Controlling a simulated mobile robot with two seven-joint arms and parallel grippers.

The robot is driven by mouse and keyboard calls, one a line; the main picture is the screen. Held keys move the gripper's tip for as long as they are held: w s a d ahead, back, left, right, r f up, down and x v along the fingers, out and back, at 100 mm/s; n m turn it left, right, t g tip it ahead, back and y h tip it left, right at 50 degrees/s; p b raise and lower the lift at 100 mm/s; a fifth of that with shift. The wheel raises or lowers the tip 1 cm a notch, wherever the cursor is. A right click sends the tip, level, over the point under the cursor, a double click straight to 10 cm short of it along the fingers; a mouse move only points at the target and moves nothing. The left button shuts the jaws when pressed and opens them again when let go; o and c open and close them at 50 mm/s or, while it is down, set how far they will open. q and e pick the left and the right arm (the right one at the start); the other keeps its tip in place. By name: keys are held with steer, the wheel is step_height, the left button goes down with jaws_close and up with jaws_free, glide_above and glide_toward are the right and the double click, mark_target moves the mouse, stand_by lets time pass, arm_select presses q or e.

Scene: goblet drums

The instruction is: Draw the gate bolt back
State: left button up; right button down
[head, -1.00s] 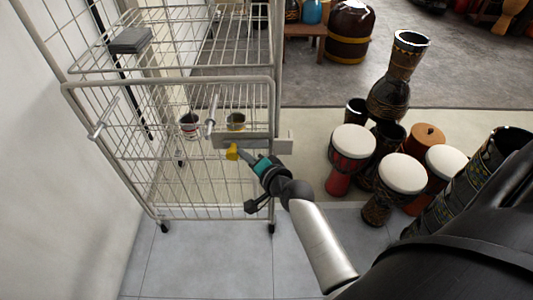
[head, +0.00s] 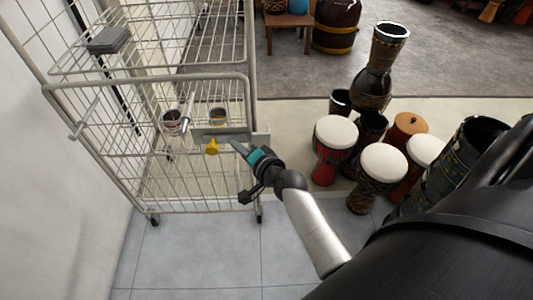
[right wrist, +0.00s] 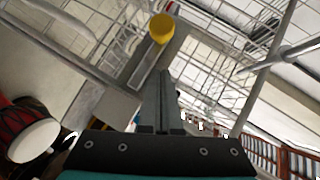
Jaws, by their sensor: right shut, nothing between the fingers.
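The gate bolt is a grey bar on a plate (head: 257,138) at the right edge of the wire gate (head: 153,211), with a yellow knob (head: 212,147) standing out from it. The knob also shows in the right wrist view (right wrist: 161,28), beyond my fingertips. My right gripper (head: 235,144) is shut and empty, just right of the knob with a small gap to it. Its closed fingers show in the right wrist view (right wrist: 163,80), pointing toward the bolt. How far the bolt reaches past the gate frame is hard to tell. My left gripper is not in view.
The gate belongs to a wire cage trolley holding cups (head: 172,121) and a grey block (head: 108,40). Goblet drums (head: 335,134) crowd the right side. A white wall (head: 45,180) closes the left. Tiled floor in front is clear.

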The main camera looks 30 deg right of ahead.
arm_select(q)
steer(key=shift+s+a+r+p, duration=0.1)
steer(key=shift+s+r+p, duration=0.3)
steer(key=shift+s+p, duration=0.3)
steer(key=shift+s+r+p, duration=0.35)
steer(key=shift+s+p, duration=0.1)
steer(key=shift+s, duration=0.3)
arm_select(e)
steer(key=v, duration=0.9)
steer(key=shift+a+f, duration=0.1)
steer(key=s+a+f+n+g, duration=0.1)
steer(key=s+f+n+g, duration=0.4)
steer(key=f, duration=0.7)
steer(key=s+a+f+n+g, duration=0.25)
steer(key=s+f, duration=0.45)
steer(key=f, duration=0.5)
steer(key=s+d+f+n+g, duration=0.1)
steer(key=s+f+n, duration=0.3)
steer(key=s, duration=0.4)
steer(key=s+d+f+n+g+h, duration=0.1)
steer(key=s+d+f+n+g, duration=0.1)
steer(key=s+f+n+g, duration=0.2)
steer(key=s+f, duration=0.3)
steer(key=s, duration=0.2)
steer(key=shift+s+d, duration=0.25)
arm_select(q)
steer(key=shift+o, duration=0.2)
arm_select(e)
steer(key=shift+f, duration=0.15)
